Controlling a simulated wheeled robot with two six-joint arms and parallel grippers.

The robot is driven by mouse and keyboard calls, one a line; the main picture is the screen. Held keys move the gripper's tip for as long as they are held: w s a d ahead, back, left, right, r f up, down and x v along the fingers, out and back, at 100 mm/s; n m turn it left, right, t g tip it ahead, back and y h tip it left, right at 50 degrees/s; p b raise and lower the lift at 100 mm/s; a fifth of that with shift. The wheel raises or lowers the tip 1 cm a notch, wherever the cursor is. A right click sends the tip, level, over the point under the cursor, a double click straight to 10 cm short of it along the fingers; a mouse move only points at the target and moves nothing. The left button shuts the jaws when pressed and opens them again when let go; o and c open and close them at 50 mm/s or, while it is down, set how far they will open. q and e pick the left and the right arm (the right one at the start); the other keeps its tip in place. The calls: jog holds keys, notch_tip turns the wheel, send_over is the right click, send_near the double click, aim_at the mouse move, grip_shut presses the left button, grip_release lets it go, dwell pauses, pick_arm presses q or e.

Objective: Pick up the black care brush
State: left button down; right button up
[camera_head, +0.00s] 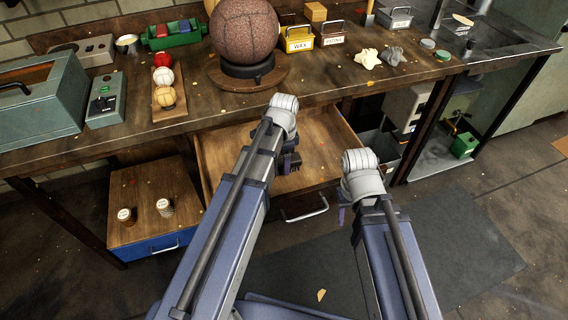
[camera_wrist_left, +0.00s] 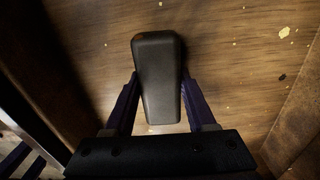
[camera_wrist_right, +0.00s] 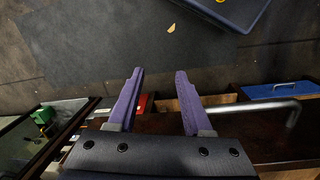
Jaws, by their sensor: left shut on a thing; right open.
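The black care brush (camera_wrist_left: 158,75) shows in the left wrist view as a dark, smooth, oblong block. My left gripper (camera_wrist_left: 159,95) has one finger on each side of it and is shut on it, over the wooden drawer floor (camera_wrist_left: 230,60). In the head view my left gripper (camera_head: 288,163) reaches into the open drawer, and the brush is hidden by the arm. My right gripper (camera_head: 343,208) is open and empty in front of the drawer; its spread purple fingers also show in the right wrist view (camera_wrist_right: 158,100).
The open drawer (camera_head: 330,155) has walls around the left gripper. Above it, the workbench (camera_head: 310,85) carries a large brown ball (camera_head: 243,28) on a stand. A low cabinet (camera_head: 150,195) with two small jars stands at left. Dark mat (camera_head: 460,240) covers the floor at right.

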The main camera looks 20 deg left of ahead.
pick_arm(q)
jog(key=shift+r, duration=0.1)
notch_tip(320, 180, up, 10)
jog(key=p, duration=1)
